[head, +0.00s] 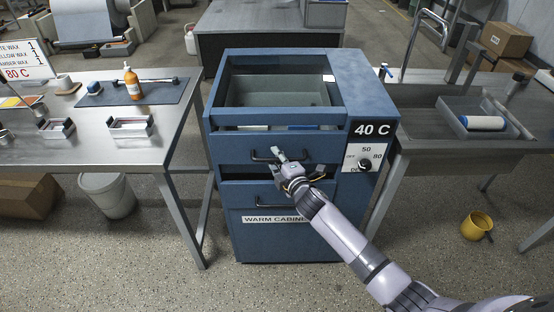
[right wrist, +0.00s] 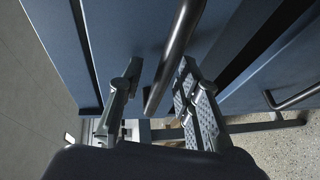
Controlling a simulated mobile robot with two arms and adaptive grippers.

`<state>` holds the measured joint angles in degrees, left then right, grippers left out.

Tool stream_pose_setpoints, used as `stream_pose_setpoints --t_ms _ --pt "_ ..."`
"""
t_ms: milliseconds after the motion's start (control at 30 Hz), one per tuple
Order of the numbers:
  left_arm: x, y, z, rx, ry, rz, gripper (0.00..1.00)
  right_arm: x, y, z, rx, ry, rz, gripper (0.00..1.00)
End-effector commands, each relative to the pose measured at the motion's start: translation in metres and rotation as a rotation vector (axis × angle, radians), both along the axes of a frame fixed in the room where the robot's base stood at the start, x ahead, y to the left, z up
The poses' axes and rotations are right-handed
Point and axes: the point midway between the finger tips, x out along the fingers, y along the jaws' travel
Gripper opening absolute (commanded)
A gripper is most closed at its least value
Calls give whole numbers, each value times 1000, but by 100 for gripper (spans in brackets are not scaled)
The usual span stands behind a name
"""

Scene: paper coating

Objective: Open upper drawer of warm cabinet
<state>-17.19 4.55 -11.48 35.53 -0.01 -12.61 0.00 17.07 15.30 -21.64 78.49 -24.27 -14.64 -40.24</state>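The blue warm cabinet (head: 360,85) stands in the middle of the head view. Its upper drawer (head: 228,150) has a black bar handle (head: 262,156). The drawer front appears to stand slightly out, with a narrow gap above it showing something white and blue inside. My right gripper (head: 287,163) is at the right part of this handle. In the right wrist view, the handle (right wrist: 178,45) runs between the two spread fingers of the gripper (right wrist: 157,100); I see no clear contact. My left gripper is not in view.
A 40 C label (head: 373,129) and a temperature dial (head: 364,165) are on the cabinet's right front. A metal table (head: 85,152) stands left and a sink bench (head: 425,125) right. A yellow pot (head: 476,227) lies on the floor at right.

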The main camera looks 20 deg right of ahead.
Motion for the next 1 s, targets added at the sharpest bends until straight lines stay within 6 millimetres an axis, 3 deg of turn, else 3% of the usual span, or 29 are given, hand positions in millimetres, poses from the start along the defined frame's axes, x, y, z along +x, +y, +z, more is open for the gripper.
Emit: stream_pose_setpoints --t_ms 100,567,1000 --pt "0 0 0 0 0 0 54 0 0 0 0 0 0 31" --pt "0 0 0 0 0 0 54 0 0 0 0 0 0 0" --pt "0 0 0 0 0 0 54 0 0 0 1 0 0 0"
